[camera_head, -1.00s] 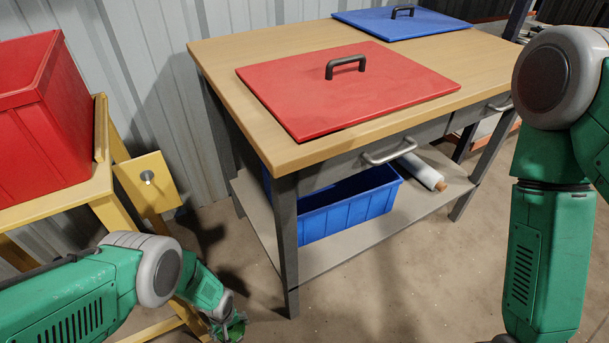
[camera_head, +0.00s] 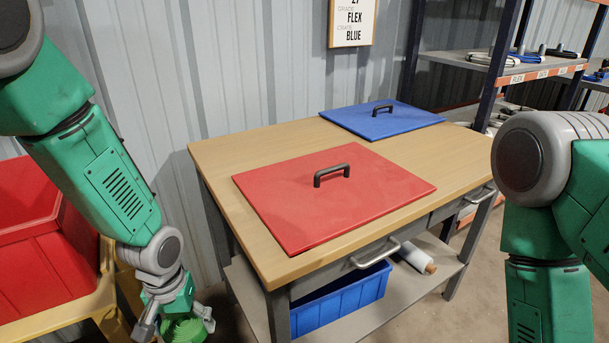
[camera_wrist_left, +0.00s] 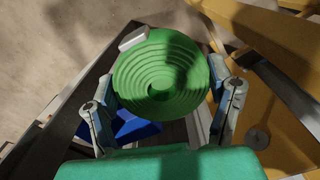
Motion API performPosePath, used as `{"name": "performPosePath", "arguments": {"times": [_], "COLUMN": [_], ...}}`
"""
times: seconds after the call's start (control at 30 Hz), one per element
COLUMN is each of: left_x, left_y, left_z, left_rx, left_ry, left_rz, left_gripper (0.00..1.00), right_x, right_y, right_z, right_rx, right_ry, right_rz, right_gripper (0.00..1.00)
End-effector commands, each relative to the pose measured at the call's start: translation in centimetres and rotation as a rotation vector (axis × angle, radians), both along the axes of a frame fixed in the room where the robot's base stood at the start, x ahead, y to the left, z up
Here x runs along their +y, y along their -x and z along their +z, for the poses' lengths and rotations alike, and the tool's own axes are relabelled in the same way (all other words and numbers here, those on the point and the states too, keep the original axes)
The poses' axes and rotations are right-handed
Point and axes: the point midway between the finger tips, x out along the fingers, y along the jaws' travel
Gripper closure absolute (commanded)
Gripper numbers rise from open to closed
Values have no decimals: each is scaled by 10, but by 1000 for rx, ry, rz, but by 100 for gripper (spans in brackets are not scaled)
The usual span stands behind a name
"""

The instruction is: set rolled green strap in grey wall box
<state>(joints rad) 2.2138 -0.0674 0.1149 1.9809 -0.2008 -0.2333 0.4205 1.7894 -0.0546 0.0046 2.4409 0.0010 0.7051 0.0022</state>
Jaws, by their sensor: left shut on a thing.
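The rolled green strap (camera_wrist_left: 160,75) is a spiral coil held between the fingers of my left gripper (camera_wrist_left: 162,105) in the left wrist view. In the head view the strap (camera_head: 184,330) shows low at the left, in my left gripper (camera_head: 178,325), beside the near left corner of the workbench and cut by the picture's bottom edge. The gripper is shut on it, clear of the bench top. My right arm is at the right edge of the head view, but its gripper is out of frame. I cannot make out a grey wall box.
The wooden workbench (camera_head: 222,160) carries a red lid (camera_head: 290,210) and a blue lid (camera_head: 350,117), each with a dark handle. A blue bin (camera_head: 345,300) and a white roll (camera_head: 408,256) are on its lower shelf. A red crate (camera_head: 30,225) on a yellow stand (camera_head: 75,309) is at left. Shelving stands behind.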

Motion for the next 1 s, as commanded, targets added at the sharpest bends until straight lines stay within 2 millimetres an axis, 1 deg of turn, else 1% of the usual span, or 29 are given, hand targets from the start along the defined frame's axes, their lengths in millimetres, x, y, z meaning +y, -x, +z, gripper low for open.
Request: {"name": "performPosePath", "arguments": {"times": [0.03,0.1,0.2,0.3,0.37,0.57,0.67,0.77,0.9,1.0], "left_x": [0,0,1,1,1,1,1,1,1,1], "left_y": [9,20,33,41,43,45,47,52,64,75], "left_z": [24,44,63,73,76,76,64,34,-18,-47], "left_rx": [-4,-3,-2,-1,-1,-1,5,11,12,9], "left_ry": [0,-1,-4,-5,-6,-7,-5,-4,-4,-5], "left_rz": [-22,-49,-79,-96,-101,-104,-103,-101,-98,-100], "left_gripper": [67,67,67,67,67,67,67,67,67,67], "right_x": [0,0,0,0,0,0,0,0,0,0], "right_y": [0,0,0,0,0,0,0,0,0,0], "right_z": [6,9,12,14,14,14,14,14,14,14], "right_rx": [0,0,0,0,0,0,0,0,0,0], "right_ry": [0,0,0,0,0,0,0,0,0,0], "right_rz": [0,0,0,0,0,0,0,0,0,0], "right_gripper": [80,80,80,80,80,80,80,80,80,80]}}
